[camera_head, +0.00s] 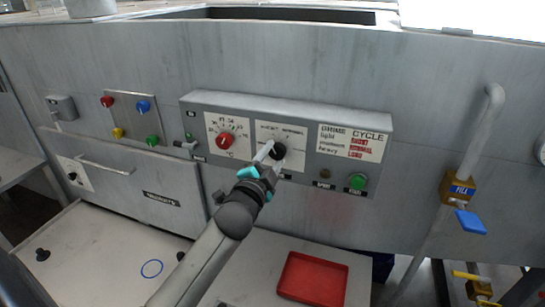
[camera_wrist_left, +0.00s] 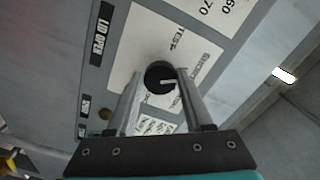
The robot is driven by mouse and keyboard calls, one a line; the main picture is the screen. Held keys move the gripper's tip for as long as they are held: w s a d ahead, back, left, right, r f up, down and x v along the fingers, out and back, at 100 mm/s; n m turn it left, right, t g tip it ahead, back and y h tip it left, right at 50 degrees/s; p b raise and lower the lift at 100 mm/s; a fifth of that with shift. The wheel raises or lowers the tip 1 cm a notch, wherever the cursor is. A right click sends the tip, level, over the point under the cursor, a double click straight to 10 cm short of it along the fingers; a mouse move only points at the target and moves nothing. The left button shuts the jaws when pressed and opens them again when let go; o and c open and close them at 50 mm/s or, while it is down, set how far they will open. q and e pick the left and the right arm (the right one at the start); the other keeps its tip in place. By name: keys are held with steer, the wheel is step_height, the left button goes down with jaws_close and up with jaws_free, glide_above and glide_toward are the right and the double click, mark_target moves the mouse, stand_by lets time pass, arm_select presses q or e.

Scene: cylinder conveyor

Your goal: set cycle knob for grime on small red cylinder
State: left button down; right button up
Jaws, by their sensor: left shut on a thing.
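The black cycle knob (camera_head: 278,151) is on the grey control panel (camera_head: 290,103), to the right of the red temperature knob (camera_head: 225,141). My left gripper (camera_head: 266,155) reaches up to it from below left. In the left wrist view the black knob (camera_wrist_left: 159,77) sits between the two fingertips, which are shut on it. A light pointer mark shows on the knob and points right in that view. A white card (camera_head: 352,142) headed CYCLE lists grime levels and cycle names in black and red. No small red cylinder and no right gripper are in view.
A green button (camera_head: 357,182) is at the panel's lower right. Red, blue, yellow and green buttons are on a plate at left. A red tray (camera_head: 313,279) lies on the surface below. A pipe with a blue-handled valve (camera_head: 470,221) stands at right.

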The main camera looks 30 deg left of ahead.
arm_select(q)
steer(key=shift+c, duration=1.5)
jaws_free()
steer(key=b+v, duration=0.1)
steer(key=v, duration=1.4)
steer(key=shift+s+b, duration=0.2)
steer(key=shift+b, duration=0.2)
